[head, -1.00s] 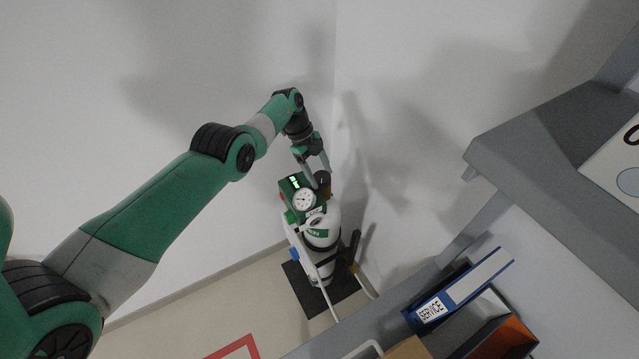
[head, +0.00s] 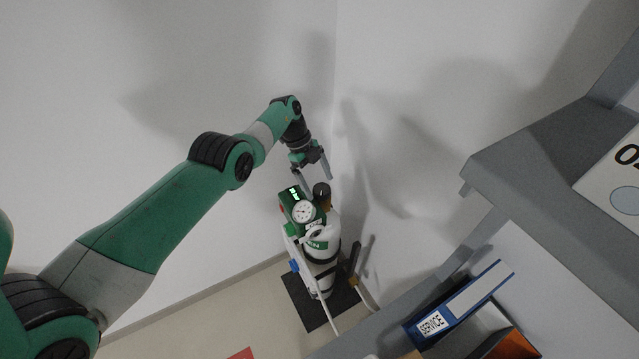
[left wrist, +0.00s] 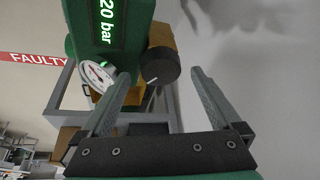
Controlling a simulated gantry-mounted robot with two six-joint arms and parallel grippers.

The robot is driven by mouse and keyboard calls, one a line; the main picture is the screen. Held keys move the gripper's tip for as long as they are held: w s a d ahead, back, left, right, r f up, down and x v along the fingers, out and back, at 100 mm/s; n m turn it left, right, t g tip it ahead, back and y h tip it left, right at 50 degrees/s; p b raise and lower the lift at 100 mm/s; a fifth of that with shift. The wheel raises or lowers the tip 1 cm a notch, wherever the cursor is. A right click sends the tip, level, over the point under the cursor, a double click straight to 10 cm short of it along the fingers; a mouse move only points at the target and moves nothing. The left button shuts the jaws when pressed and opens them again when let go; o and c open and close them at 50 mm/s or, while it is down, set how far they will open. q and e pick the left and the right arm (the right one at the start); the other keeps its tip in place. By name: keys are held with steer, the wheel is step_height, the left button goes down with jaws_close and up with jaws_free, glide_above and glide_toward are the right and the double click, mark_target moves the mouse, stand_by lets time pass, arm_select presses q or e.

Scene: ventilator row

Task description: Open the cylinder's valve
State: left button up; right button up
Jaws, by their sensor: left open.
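The white cylinder (head: 326,274) stands upright on a dark base in the corner. On its top is a green regulator unit (head: 295,202) with a lit display and a round gauge (head: 304,212). The black valve knob (head: 321,189) sits beside it on a brass body. In the left wrist view the knob (left wrist: 160,66) carries a white line, and the display reads "20 bar", its start cut off. My left gripper (head: 317,180) is open and empty, its fingers just above the knob in the head view. In the left wrist view the fingers (left wrist: 160,80) are apart, and the knob shows between and beyond them.
White walls meet close behind the cylinder. A grey shelf (head: 540,150) juts in at the right, with a blue "SERVICE" binder (head: 460,300) below it. A dark lever-like handle (head: 355,258) stands right of the cylinder. A red "FAULTY" label (left wrist: 32,59) shows in the left wrist view.

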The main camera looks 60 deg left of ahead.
arm_select(q)
steer(key=p+v, duration=0.2)
steer(key=v, duration=0.8)
